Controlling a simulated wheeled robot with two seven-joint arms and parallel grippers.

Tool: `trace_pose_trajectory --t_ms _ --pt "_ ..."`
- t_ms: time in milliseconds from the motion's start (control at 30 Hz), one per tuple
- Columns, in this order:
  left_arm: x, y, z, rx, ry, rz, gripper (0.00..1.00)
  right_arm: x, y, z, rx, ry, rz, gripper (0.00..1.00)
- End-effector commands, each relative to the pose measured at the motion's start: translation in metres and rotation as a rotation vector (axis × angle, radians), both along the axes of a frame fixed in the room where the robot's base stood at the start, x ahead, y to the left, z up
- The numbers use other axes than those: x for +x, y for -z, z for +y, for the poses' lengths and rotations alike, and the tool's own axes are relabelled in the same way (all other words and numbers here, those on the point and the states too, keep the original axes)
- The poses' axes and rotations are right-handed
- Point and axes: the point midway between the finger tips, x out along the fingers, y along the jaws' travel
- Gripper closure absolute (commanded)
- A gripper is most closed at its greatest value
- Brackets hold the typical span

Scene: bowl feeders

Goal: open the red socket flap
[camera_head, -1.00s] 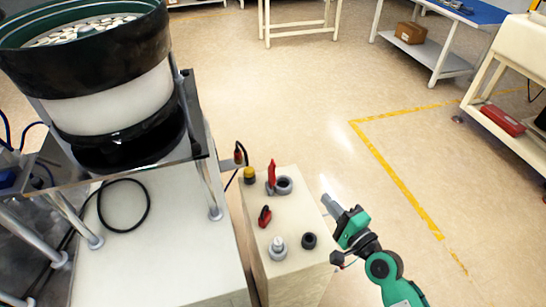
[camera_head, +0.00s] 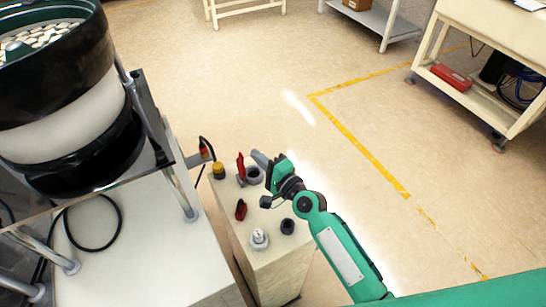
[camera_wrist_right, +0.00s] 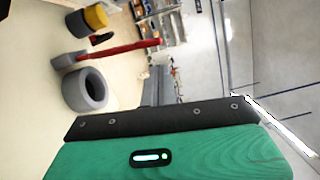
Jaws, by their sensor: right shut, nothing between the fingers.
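The red flap (camera_head: 241,167) stands upright beside a grey ring-shaped socket (camera_head: 254,176) on top of the cream cabinet. In the right wrist view the flap (camera_wrist_right: 120,48) is a long red bar reaching out from a grey base next to the thick grey ring (camera_wrist_right: 85,90). My right gripper (camera_head: 259,158) is shut and empty, just right of the flap and close to the ring in the head view. In the wrist view its grey fingers (camera_wrist_right: 157,84) are beside the flap's free end, with a small visible gap. My left gripper is out of view.
On the cabinet top (camera_head: 258,210) are a yellow-and-grey connector (camera_head: 218,171), a small red part (camera_head: 241,210), a pale grey knob (camera_head: 259,240) and a black knob (camera_head: 287,226). A large bowl feeder (camera_head: 60,110) stands left.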

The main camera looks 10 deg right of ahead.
Motion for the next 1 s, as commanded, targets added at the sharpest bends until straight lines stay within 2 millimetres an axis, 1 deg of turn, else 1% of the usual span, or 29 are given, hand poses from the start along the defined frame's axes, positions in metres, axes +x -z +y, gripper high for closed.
trace_pose_trajectory --t_ms 33,200,567,667,800,1000 --pt "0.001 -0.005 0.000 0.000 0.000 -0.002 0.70 -0.002 -0.004 0.005 0.002 0.000 0.000 1.00" --pt "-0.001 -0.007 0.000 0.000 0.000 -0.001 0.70 -0.006 -0.003 0.014 0.000 0.001 -0.001 1.00" --pt "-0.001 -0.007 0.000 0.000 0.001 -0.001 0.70 -0.007 -0.003 0.015 -0.003 0.001 -0.002 1.00" --pt "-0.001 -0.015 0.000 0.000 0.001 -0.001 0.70 -0.008 -0.007 0.018 -0.029 0.001 -0.013 1.00" --pt "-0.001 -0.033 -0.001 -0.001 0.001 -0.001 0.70 -0.011 -0.012 0.026 -0.118 0.000 -0.048 1.00" --pt "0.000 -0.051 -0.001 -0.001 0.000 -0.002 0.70 -0.016 -0.013 0.038 -0.237 0.000 -0.098 1.00"
